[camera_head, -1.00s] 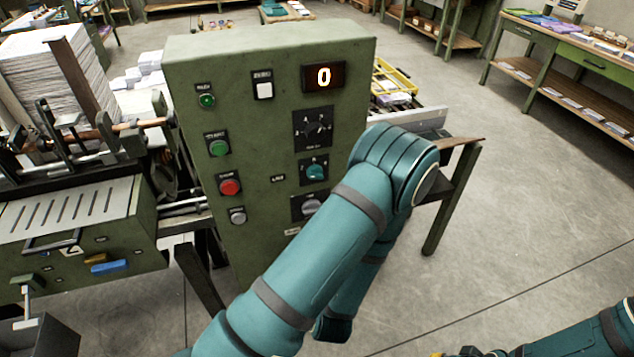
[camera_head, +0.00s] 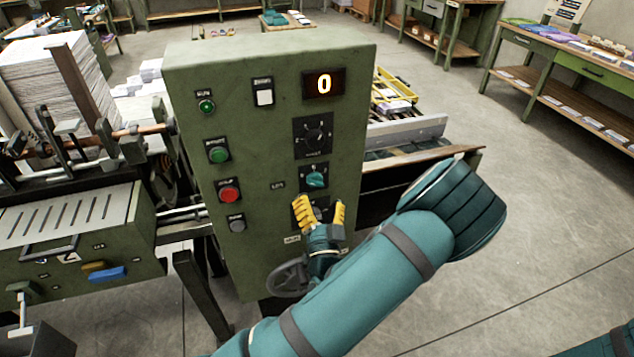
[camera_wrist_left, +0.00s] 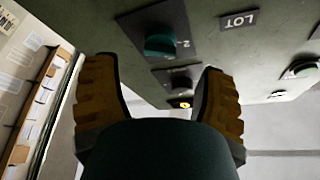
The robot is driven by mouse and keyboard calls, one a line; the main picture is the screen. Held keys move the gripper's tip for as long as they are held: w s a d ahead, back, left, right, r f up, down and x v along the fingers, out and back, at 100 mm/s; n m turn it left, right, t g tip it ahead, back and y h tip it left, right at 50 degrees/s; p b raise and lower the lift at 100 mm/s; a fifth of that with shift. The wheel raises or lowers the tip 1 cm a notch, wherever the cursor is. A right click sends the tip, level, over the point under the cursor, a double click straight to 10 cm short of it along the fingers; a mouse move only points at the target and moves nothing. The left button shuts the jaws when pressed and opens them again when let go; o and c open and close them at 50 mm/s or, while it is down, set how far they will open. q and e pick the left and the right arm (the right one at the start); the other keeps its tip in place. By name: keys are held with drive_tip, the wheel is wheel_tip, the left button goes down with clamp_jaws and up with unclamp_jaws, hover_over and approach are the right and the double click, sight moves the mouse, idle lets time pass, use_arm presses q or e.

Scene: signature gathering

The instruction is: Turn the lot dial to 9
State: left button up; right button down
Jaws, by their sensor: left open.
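The green control box (camera_head: 262,140) faces me with its display (camera_head: 324,84) reading 0. A LOT label (camera_head: 278,185) sits left of a teal-knobbed dial (camera_head: 315,180). In the wrist view the LOT label (camera_wrist_left: 238,20) is also beside a teal knob (camera_wrist_left: 163,42); a dark grey knob (camera_wrist_left: 180,80) shows between the fingertips. My left gripper (camera_head: 321,206) is open and empty, its yellow fingers just below the teal dial and over a lower grey dial, which they partly hide. I cannot tell whether they touch it. My right gripper is out of view.
A dark dial (camera_head: 313,137) is above the teal one. A green button (camera_head: 219,152) and a red button (camera_head: 229,192) are on the box's left side. A handwheel (camera_head: 288,279) is low on its front. Open floor (camera_head: 540,190) is at right.

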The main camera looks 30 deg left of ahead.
sight(317, 184)
use_arm(q)
drive_tip(key=shift+x, duration=2.55)
drive_tip(key=shift+f, duration=0.1)
drive_tip(key=c, duration=1.2)
